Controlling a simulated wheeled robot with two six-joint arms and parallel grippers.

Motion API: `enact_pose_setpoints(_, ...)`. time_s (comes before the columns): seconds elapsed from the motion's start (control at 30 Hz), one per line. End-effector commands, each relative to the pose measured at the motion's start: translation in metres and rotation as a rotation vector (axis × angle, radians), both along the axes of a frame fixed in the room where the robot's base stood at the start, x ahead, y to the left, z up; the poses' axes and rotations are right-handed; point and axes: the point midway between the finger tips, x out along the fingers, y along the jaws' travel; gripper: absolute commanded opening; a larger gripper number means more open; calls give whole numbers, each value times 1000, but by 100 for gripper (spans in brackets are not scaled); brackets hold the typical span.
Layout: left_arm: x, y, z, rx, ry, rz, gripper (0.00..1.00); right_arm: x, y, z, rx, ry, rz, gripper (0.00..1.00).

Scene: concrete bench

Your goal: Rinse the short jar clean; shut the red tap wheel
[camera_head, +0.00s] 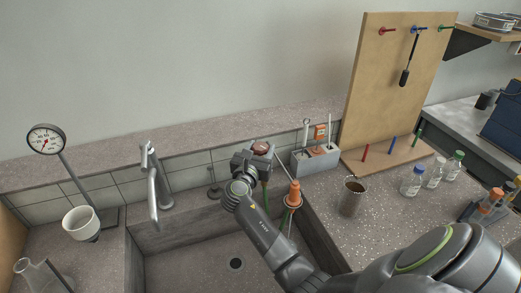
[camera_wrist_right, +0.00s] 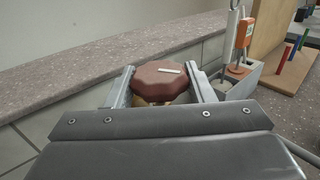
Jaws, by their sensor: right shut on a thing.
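The red tap wheel (camera_head: 261,147) is on the tiled wall behind the sink. In the right wrist view the dark red, lobed wheel (camera_wrist_right: 161,82), with a pale bar mark on top, sits between the two fingers. My right gripper (camera_head: 253,157) is shut on it. A grey, round vessel with brown inside (camera_head: 351,199) stands upright on the counter right of the sink. I cannot tell if it is the short jar. The grey tap spout (camera_head: 153,188) hangs over the sink's left side, and I see no water stream. My left gripper is out of view.
The sink (camera_head: 190,262) is empty around its drain. An orange-topped nozzle (camera_head: 293,196) and a grey holder (camera_head: 314,160) stand right of my gripper. Capped bottles (camera_head: 413,181) stand further right. A gauge (camera_head: 46,139) and white cup (camera_head: 81,224) are at left.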

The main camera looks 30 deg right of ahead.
Motion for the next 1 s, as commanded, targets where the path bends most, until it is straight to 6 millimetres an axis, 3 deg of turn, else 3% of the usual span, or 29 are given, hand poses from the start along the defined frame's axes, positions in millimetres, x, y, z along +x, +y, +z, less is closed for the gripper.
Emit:
enact_pose_setpoints(0.37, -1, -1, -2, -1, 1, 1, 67, 1, 1, -1, 3, 0, -72, 26)
enact_pose_setpoints(1.0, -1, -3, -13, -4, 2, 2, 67, 1, 0, 0, 1, -1, -461, 26)
